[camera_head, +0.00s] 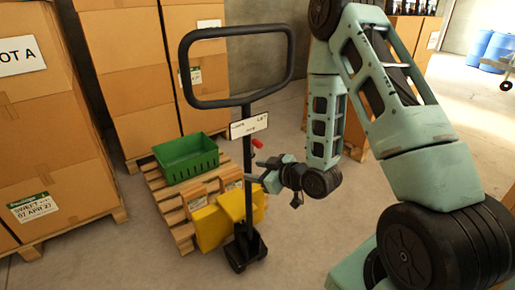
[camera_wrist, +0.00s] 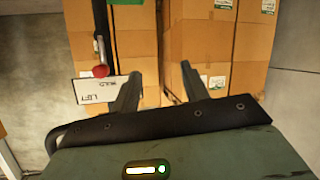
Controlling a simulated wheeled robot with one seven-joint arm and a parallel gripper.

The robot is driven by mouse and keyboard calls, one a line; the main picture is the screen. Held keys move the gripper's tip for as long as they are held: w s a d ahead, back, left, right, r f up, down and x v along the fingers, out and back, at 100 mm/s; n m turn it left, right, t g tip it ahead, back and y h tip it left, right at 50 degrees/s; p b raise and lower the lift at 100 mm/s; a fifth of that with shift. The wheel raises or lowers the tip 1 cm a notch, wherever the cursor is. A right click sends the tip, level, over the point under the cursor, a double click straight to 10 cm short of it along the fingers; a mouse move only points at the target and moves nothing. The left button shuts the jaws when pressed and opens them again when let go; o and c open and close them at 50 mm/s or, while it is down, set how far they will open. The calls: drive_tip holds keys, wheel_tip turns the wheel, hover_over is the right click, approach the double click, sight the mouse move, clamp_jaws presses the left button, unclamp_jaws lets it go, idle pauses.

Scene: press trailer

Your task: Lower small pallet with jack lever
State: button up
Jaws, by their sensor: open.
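The pallet jack stands upright with a black loop handle (camera_head: 236,103) and a yellow body (camera_head: 213,226). Its lever has a red tip (camera_head: 257,143), just below a white label plate (camera_head: 249,125). The red tip (camera_wrist: 101,71) and the upside-down plate (camera_wrist: 90,90) also show in the wrist view, left of my fingers. The small wooden pallet (camera_head: 160,192) is behind the jack and carries a green crate (camera_head: 187,158) and small boxes. Its height off the floor is unclear. My gripper (camera_head: 257,171) is open and empty, just below the red tip; its spread fingers (camera_wrist: 158,88) show in the wrist view.
Tall stacks of cardboard boxes on pallets stand at left (camera_head: 60,140) and behind (camera_head: 125,80). Blue barrels (camera_head: 490,50) are at the far right. The floor (camera_head: 120,255) in front of the small pallet is clear.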

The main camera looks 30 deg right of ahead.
drive_tip(key=s+d+m+t+h+b, duration=0.1)
drive_tip(key=s+d+m+t+h, duration=0.3)
drive_tip(key=d, duration=0.5)
drive_tip(key=n+y+b, duration=0.1)
drive_tip(key=b, duration=0.9)
approach(261, 147)
drive_tip(key=shift+t, duration=0.3)
drive_tip(key=w, duration=1.2)
drive_tip(key=shift+a+f, duration=0.1)
drive_tip(key=shift+a, duration=0.1)
clamp_jaws()
